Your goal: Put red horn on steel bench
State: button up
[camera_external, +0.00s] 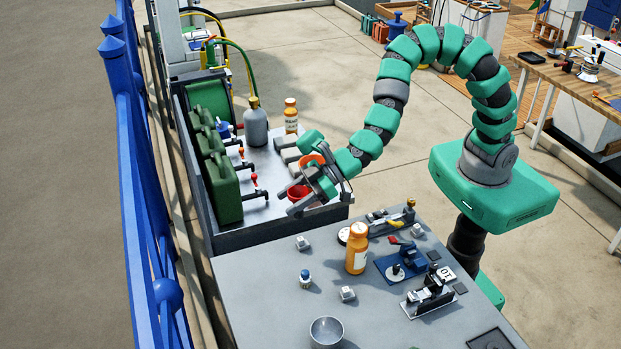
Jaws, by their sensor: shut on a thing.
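My gripper (292,197) reaches down and left from my green arm, over the near right end of the steel bench (262,209). It is shut on a small red, cup-shaped thing (298,192), which looks like the red horn. The fingers hide part of it. An orange-red rounded piece (313,159) shows just behind the gripper; I cannot tell whether it belongs to the horn. I cannot tell whether the horn touches the bench top.
Green jerrycans (222,187), taps with red handles (258,190), a grey gas bottle (256,126) and an orange bottle (291,116) stand on the bench. A grey table (250,290) in front carries another orange bottle (356,248), a metal bowl (326,332) and small fittings.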

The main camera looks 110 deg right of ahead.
jog(key=w+d+f+m+g+h+b, duration=0.1)
jog(key=w+d+f+m+h+b, duration=0.15)
jog(key=d, duration=0.45)
jog(key=w+d+f+m+h+b, duration=0.1)
jog(key=d+f+m+h, duration=0.15)
jog(key=d, duration=0.55)
jog(key=s+d+f+m+g+h+b, duration=0.1)
jog(key=s+d+m+g+h+b, duration=0.15)
jog(key=d, duration=0.45)
jog(key=s+d+m+g+h+b, duration=0.2)
jog(key=d+m+g+b, duration=0.15)
jog(key=d, duration=0.45)
jog(key=s+d+f+m+g+h+b, duration=0.1)
jog(key=s+d+m+g+h+b, duration=0.2)
jog(key=d, duration=0.4)
jog(key=s+d+f+m+g+b, duration=0.2)
jog(key=s+d+m+g+b, duration=0.1)
jog(key=s+m+g, duration=0.25)
jog(key=shift+m, duration=0.35)
jog(key=f, duration=0.3)
jog(key=f+b, duration=0.1)
jog(key=f, duration=0.2)
jog(key=w+f+b, duration=0.1)
jog(key=f, duration=0.2)
jog(key=shift+a+f, duration=0.2)
jog(key=shift+f, duration=0.1)
jog(key=shift+s, duration=0.1)
jog(key=o, duration=1)
jog(key=shift+o, duration=0.2)
